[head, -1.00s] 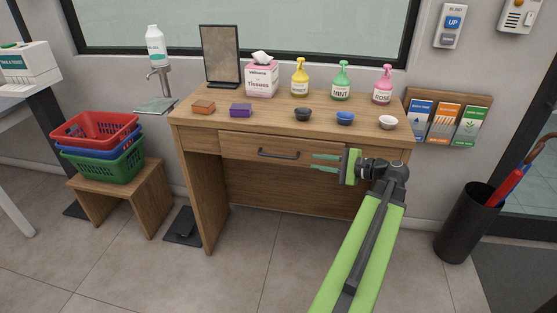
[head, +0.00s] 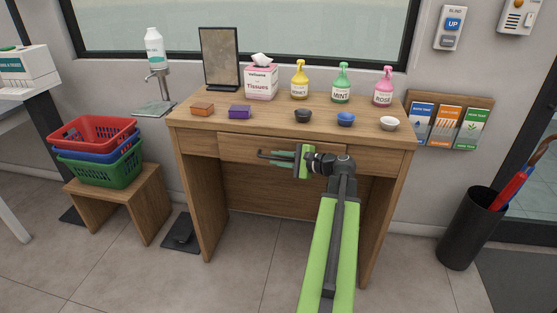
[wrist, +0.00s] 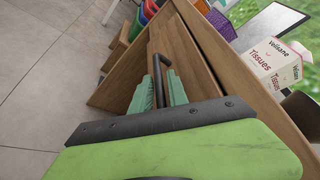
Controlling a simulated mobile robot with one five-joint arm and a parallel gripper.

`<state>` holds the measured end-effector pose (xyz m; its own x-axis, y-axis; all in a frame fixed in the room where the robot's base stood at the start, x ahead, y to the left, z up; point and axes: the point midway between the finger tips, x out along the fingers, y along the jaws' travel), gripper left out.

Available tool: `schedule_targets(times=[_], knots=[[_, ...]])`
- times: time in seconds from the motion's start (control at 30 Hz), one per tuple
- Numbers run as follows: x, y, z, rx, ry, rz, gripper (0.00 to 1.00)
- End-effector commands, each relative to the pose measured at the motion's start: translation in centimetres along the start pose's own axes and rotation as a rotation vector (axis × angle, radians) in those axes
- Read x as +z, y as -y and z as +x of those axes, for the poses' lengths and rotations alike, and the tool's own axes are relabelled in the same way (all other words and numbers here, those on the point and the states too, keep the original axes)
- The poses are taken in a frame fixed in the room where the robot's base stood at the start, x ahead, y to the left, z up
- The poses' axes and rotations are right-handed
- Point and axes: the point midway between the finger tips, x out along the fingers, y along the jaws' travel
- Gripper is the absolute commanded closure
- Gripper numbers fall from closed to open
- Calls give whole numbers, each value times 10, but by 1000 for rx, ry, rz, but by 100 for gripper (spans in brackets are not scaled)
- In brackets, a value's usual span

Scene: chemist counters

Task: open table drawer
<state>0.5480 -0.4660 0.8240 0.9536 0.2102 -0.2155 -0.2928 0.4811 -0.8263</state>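The wooden table (head: 185,117) has a drawer (head: 235,143) in its front, which looks closed and flush. Its dark bar handle (head: 262,154) shows only at its left end in the head view; the rest is behind my gripper (head: 282,158). In the wrist view the handle (wrist: 163,68) runs between the two teal fingers of my gripper (wrist: 160,88), one on each side. The fingers look apart, around the bar; I cannot see firm contact.
Soap bottles (head: 341,85), a tissue box (head: 260,82) and small bowls (head: 345,119) stand on the tabletop. Stacked baskets (head: 95,150) sit on a stool at left. A black bin (head: 468,228) stands at right. The floor in front is clear.

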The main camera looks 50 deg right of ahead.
Motion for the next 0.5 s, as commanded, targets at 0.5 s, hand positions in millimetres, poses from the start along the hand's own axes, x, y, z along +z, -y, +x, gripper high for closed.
schedule_targets(times=[0.5], knots=[[0, 0, 0, 0, 1, 0, 100]])
